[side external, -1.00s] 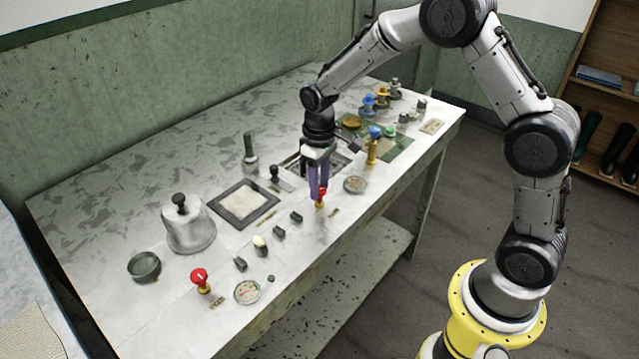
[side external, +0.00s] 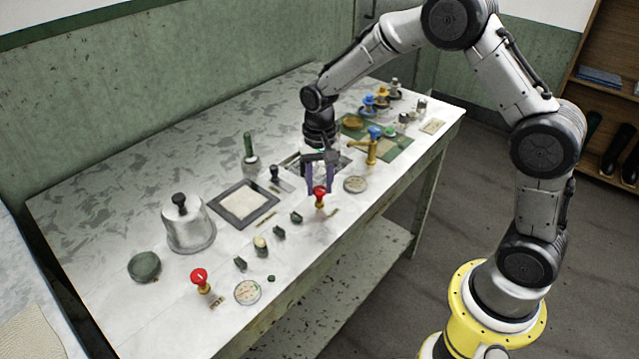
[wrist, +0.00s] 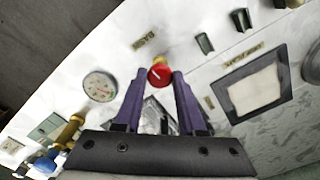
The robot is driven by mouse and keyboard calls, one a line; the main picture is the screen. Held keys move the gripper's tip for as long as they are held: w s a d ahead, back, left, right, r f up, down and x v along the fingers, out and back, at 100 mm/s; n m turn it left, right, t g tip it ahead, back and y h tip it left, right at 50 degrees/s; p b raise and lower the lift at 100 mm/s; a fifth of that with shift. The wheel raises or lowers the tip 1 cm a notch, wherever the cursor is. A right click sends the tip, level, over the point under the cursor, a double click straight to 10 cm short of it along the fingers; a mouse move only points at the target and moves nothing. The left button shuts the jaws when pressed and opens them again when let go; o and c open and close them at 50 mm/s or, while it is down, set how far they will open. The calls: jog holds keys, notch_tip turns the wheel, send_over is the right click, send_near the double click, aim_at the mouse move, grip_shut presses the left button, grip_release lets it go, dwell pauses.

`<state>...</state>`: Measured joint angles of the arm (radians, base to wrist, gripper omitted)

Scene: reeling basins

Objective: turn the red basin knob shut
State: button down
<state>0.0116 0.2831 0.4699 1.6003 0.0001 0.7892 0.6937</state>
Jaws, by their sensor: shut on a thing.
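A red knob (side external: 319,191) on a brass stem stands near the table's front edge. It shows with a white mark on top in the wrist view (wrist: 160,74). My gripper (side external: 318,188) points down at it, with purple fingers on either side of the knob. In the wrist view my gripper (wrist: 157,80) has the knob between its fingertips and is shut on it. A second red knob (side external: 200,276) on a brass stem stands at the table's near left, apart from my gripper. A small label plate (wrist: 144,39) lies beside the held knob.
A round dial (side external: 355,184) lies right of the held knob, and a brass tap with a blue top (side external: 372,148) stands behind it. Small dark green blocks (side external: 296,217) lie to the left. A metal bell-shaped cover (side external: 188,228) and a framed pale panel (side external: 243,203) are farther left.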

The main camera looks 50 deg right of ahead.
aim_at(320, 189)
jog(key=shift+r+m, duration=0.1)
jog(key=shift+m, duration=0.5)
jog(key=c, duration=0.5)
grip_release()
notch_tip(320, 189, up, 14)
dwell(0.4)
